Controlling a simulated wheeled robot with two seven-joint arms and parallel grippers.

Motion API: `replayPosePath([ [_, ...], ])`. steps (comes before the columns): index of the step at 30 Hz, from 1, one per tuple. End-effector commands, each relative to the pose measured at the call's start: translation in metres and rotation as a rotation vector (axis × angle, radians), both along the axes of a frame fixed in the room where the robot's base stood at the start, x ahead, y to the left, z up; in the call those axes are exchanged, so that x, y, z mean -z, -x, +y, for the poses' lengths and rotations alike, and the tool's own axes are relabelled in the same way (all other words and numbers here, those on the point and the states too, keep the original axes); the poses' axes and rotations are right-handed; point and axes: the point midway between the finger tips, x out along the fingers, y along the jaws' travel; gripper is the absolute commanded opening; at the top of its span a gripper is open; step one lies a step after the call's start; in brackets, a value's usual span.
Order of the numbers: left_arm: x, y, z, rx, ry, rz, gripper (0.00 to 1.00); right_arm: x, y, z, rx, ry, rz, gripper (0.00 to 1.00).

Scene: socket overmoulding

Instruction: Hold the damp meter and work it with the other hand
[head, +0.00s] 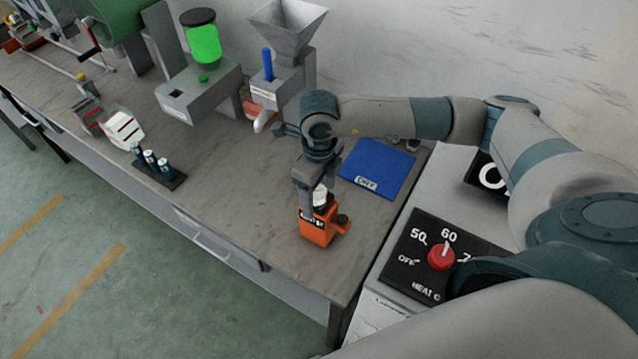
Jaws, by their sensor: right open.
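An orange device (316,233), which seems to be the damp meter, stands on the grey workbench near its front right edge. It has a dark label band, a pale top part and a dark knob-like part on its right side. My right gripper (318,200) points down at it from above, with its open fingers at the device's upper part. I cannot tell whether the fingers touch it. The gripper hides some of the device's top. My left gripper is not in view.
A blue mat (377,168) lies behind the device. A heater box with a red dial (441,257) stands to the right. A grey hopper machine (285,70), a green-jar unit (203,50) and a rack of vials (158,170) stand left. Bare bench (235,200) lies left of the device.

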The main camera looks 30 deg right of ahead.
Motion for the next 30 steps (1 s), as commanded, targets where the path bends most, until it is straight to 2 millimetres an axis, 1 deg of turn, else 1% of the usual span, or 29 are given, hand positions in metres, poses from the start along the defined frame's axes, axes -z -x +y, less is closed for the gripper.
replayPosePath([
  [1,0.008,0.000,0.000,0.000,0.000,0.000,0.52,0.013,0.000,0.000,0.000,0.001,0.002,0.69],
  [3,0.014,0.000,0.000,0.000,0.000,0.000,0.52,0.024,0.000,0.000,0.001,0.000,0.000,0.69],
  [9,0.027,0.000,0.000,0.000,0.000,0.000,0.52,0.053,0.000,0.000,-0.001,0.001,0.001,0.69],
  [12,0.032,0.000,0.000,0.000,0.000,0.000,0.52,0.063,0.000,0.000,0.000,0.000,0.000,0.69],
  [18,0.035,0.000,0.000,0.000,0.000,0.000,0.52,0.072,0.000,0.000,0.000,0.001,-0.001,0.69],
  [27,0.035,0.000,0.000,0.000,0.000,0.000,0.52,0.072,0.000,0.000,0.000,-0.001,-0.001,0.69],
  [28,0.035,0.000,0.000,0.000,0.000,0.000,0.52,0.072,0.000,0.000,0.000,-0.001,-0.001,0.66],
  [29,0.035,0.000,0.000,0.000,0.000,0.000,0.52,0.072,0.000,0.000,0.000,-0.001,-0.001,0.59],
  [30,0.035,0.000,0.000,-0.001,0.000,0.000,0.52,0.072,0.000,0.000,0.000,-0.001,-0.001,0.50],
])
